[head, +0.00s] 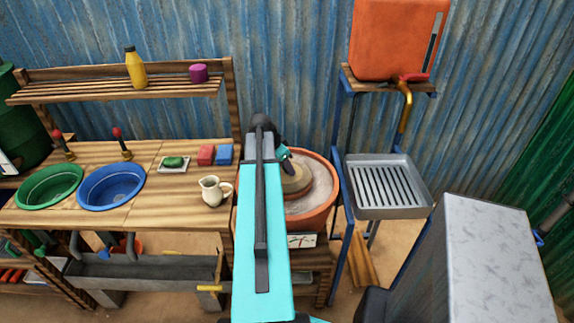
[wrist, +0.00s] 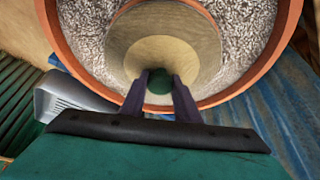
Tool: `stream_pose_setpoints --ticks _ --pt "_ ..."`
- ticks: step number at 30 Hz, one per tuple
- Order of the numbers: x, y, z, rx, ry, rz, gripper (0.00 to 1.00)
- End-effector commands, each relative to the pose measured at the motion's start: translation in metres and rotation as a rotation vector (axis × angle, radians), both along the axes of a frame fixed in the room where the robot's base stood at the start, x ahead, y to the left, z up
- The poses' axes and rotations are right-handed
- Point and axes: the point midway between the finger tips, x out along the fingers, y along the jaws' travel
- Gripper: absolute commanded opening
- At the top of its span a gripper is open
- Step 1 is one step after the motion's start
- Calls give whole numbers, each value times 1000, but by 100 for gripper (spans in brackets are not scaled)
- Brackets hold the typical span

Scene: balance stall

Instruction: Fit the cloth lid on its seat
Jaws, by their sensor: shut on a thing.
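The cloth lid is a round beige disc (wrist: 165,52) with a dark green knob (wrist: 160,79). In the wrist view my gripper (wrist: 159,82) has its two purple fingers shut on the knob. The lid is over the middle of a terracotta pot (wrist: 262,75) filled with pale grit. In the head view the lid (head: 296,181) shows partly behind my arm, inside the pot's rim (head: 331,166), with my gripper (head: 285,160) at its upper left. The seat under the lid is mostly hidden, and I cannot tell whether the lid touches it.
The pot stands on a wooden stand with a dial gauge (head: 302,240). A metal drip tray (head: 390,187) on a blue frame is to the right, below an orange tank (head: 395,40). A wooden counter with a cream jug (head: 212,190) and blue basin (head: 110,187) is left.

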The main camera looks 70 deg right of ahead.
Motion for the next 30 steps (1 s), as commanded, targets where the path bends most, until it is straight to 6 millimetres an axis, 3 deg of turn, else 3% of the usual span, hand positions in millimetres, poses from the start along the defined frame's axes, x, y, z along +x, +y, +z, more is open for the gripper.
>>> stream_pose_setpoints --ticks 21,22,24,25,30 --pt "0 0 -3 0 0 0 3" --pt "0 0 -3 0 0 0 34" --pt "0 0 -3 0 0 0 46" --pt "0 0 -3 0 0 0 50" --pt "0 0 -3 0 0 0 50"
